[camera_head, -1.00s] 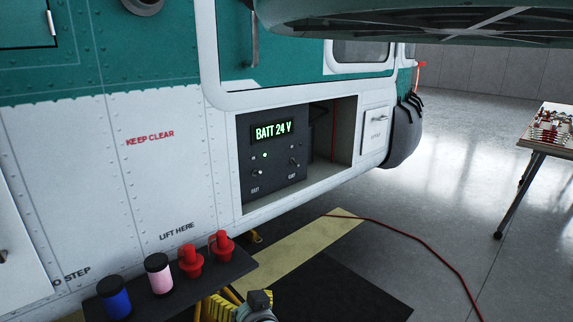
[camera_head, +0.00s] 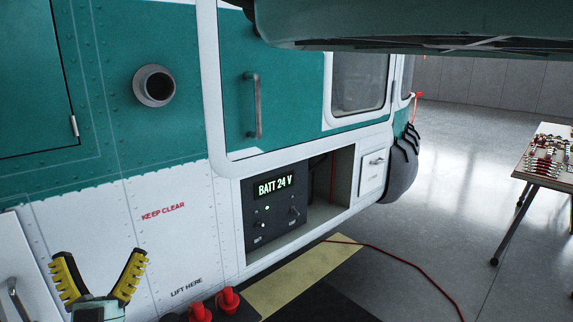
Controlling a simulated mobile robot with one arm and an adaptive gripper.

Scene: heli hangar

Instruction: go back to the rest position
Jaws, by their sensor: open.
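My gripper (camera_head: 98,276) is at the lower left, pointing up. Its two yellow and black fingers are spread wide with nothing between them. It stands in front of the white lower part of the helicopter's side (camera_head: 150,245). I cannot tell how far it is from the panel. My wrist runs off the bottom edge of the picture.
An open bay holds a dark panel (camera_head: 278,228) with a lit "BATT 24 V" display. Red caps (camera_head: 228,300) show at the bottom edge. A red cable (camera_head: 425,275) crosses the floor. A table (camera_head: 545,175) with tools stands right, with open floor before it.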

